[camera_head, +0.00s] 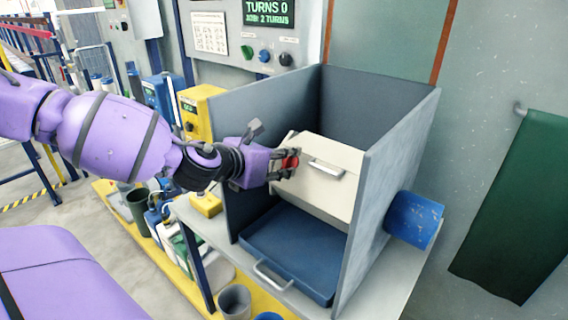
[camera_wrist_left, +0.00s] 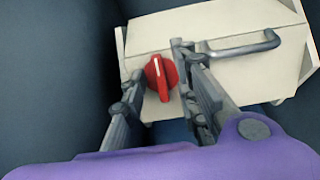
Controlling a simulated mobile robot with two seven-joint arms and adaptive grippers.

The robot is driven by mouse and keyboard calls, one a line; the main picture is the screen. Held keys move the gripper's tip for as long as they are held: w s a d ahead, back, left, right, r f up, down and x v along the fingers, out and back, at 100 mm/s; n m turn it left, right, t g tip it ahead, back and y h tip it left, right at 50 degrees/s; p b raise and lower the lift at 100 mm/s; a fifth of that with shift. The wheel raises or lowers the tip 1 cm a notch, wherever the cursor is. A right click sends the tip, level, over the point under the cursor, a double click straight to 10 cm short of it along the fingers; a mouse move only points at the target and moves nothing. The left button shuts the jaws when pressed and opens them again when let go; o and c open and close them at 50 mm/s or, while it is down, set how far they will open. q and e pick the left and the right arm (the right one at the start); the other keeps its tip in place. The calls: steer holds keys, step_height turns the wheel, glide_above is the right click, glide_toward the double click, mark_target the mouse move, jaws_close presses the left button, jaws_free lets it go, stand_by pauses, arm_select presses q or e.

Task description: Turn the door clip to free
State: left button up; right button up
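The door clip is a red round knob with a white line on its raised grip (camera_wrist_left: 161,76), on the front of a cream box (camera_head: 325,190) inside a grey open-front housing. In the left wrist view the white line stands almost upright, tilted slightly. My left gripper (camera_head: 284,166) is at the box's left front edge; in the left wrist view its two fingers (camera_wrist_left: 158,88) are apart, one on each side of the red clip. I cannot tell whether either finger touches it. In the head view the fingers partly hide the clip (camera_head: 290,160). My right gripper is not in view.
A metal handle (camera_head: 326,168) is on the box front, right of the clip. Grey side walls (camera_head: 385,185) stand close on both sides. A blue tray (camera_head: 300,250) lies below. A blue cylinder (camera_head: 414,220) sticks out at right.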

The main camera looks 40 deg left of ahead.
arm_select(q)
steer(key=shift+r, duration=0.1)
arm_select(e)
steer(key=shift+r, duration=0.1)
arm_select(q)
steer(key=c, duration=0.7)
jaws_close()
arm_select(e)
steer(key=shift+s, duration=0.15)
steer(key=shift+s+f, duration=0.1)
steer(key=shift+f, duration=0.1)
